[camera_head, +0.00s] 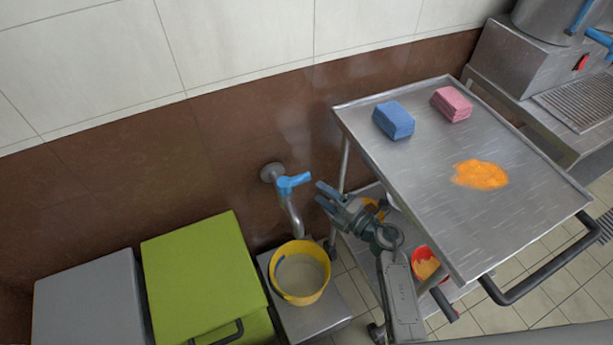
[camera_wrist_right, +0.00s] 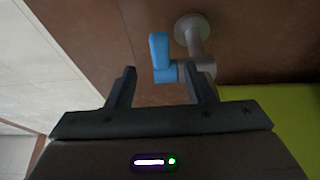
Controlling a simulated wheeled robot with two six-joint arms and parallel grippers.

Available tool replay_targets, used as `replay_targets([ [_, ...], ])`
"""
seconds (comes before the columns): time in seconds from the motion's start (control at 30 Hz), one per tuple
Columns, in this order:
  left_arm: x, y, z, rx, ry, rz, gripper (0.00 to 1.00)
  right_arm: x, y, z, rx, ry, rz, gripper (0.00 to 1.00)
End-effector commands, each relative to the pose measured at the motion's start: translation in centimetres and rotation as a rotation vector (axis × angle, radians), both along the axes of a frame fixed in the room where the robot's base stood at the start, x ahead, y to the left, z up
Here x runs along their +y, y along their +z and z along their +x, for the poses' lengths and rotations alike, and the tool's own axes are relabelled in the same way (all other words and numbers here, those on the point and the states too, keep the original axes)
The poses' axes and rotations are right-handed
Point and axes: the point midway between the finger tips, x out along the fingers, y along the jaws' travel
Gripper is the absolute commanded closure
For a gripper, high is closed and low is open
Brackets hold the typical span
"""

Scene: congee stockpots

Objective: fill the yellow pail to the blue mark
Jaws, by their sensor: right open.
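The yellow pail (camera_head: 302,297) stands below the wall tap's spout (camera_head: 293,217) in the head view. Greyish content shows inside it, and a blue patch (camera_head: 279,263) shows on its inner left side. I cannot tell whether water is running. The tap's blue handle (camera_head: 293,182) points to the right in the head view. My right gripper (camera_head: 325,194) is open and empty, just right of the handle and apart from it. In the right wrist view the blue handle (camera_wrist_right: 159,52) lies ahead, between the lines of the open fingers (camera_wrist_right: 160,82). My left gripper is not in view.
A steel cart (camera_head: 420,165) stands right of the tap, carrying a blue sponge (camera_head: 394,120), a pink sponge (camera_head: 452,104) and an orange spill (camera_head: 481,174). A red container (camera_head: 421,254) is on its lower shelf. Green (camera_head: 200,270) and grey (camera_head: 88,300) bins stand left of the pail.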

Motion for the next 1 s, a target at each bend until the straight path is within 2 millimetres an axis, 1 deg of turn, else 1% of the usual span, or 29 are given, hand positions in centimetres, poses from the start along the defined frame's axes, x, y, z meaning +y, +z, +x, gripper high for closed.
replay_targets([
  [0.1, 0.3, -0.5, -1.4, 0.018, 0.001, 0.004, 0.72, 1.8, 0.2, 1.8, 0.0, -0.001, 0.006, 0.53],
  [0.2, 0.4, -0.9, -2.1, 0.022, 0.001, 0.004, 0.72, 3.1, 0.1, 3.2, 0.001, -0.001, 0.005, 0.53],
  [0.3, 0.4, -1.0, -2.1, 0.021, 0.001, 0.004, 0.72, 4.3, 0.1, 4.3, 0.001, 0.0, 0.004, 0.53],
  [0.4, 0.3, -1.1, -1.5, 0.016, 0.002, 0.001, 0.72, 5.2, 0.1, 5.2, 0.001, -0.001, 0.004, 0.53],
  [0.57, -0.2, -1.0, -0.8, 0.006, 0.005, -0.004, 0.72, 5.9, 0.0, 6.0, 0.001, -0.002, 0.001, 0.53],
  [0.7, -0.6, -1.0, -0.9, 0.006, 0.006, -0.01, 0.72, 6.0, 0.0, 6.1, 0.001, -0.002, 0.001, 0.53],
  [0.83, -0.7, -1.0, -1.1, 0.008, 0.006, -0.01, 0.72, 6.0, 0.0, 6.1, 0.002, -0.002, 0.002, 0.53],
  [0.87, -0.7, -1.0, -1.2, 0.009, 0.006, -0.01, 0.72, 6.0, 0.0, 6.1, 0.002, -0.002, 0.002, 0.55],
  [1.0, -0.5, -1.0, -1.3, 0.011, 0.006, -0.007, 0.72, 6.0, 0.0, 6.1, 0.002, -0.002, 0.002, 0.82],
])
